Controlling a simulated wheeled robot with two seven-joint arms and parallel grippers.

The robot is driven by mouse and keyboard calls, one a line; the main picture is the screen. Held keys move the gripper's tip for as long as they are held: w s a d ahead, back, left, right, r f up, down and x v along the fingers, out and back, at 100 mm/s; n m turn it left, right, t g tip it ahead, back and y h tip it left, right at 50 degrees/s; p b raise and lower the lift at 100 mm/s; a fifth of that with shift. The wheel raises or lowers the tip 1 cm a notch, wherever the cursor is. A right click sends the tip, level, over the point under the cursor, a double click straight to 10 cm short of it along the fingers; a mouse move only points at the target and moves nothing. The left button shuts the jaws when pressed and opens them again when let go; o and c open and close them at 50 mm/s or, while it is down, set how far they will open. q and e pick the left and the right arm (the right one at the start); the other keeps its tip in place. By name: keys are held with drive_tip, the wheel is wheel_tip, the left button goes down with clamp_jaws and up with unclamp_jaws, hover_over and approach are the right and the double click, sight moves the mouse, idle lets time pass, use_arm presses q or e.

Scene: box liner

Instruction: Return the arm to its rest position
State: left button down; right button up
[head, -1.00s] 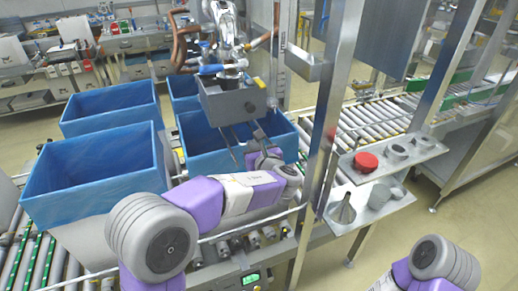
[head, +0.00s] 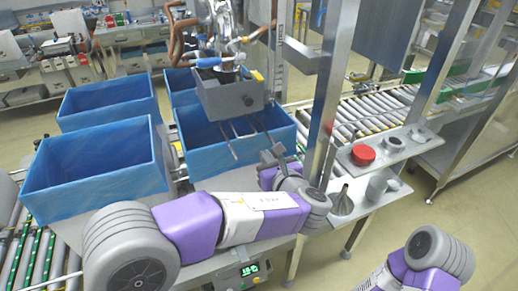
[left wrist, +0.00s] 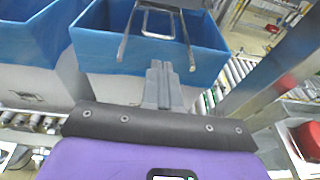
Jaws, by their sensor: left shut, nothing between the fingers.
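My left arm reaches in from the lower left of the head view. Its gripper (head: 271,155) is in front of the near right blue bin (head: 205,150), close to its front right corner. In the left wrist view the two fingers (left wrist: 163,85) are together and empty, and that bin (left wrist: 95,45) stands beyond them. My right arm shows only in part at the lower right of the head view; its gripper is out of frame.
A grey machine head (head: 228,97) with metal prongs hangs over that bin. A steel post (head: 322,110) stands just right of my left gripper. Shelves hold a red lid (head: 363,154) and a metal funnel (head: 342,201). Another blue bin (head: 90,175) stands at left.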

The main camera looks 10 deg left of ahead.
use_arm(q)
drive_tip(key=s+f+n+g+h, duration=0.25)
drive_tip(key=f+g, duration=0.25)
drive_tip(key=f, duration=1.1)
drive_tip(key=s+f+n+g+h, duration=0.2)
drive_tip(key=s+f+n+h, duration=0.1)
drive_tip(key=s+f+n, duration=0.4)
drive_tip(key=s+a+f+n+g+h, duration=0.1)
drive_tip(key=s+f+n+g+h, duration=0.2)
drive_tip(key=s+f+n, duration=0.4)
drive_tip(key=s+f+n+g+h+b, duration=0.1)
drive_tip(key=s+f+n+h, duration=0.3)
drive_tip(key=f+n, duration=1.1)
drive_tip(key=s+f+g, duration=0.1)
drive_tip(key=s+f, duration=0.2)
drive_tip(key=shift+s+a+f+n+g, duration=0.2)
drive_tip(key=shift+f+n+g, duration=0.1)
drive_tip(key=shift+f+n, duration=0.1)
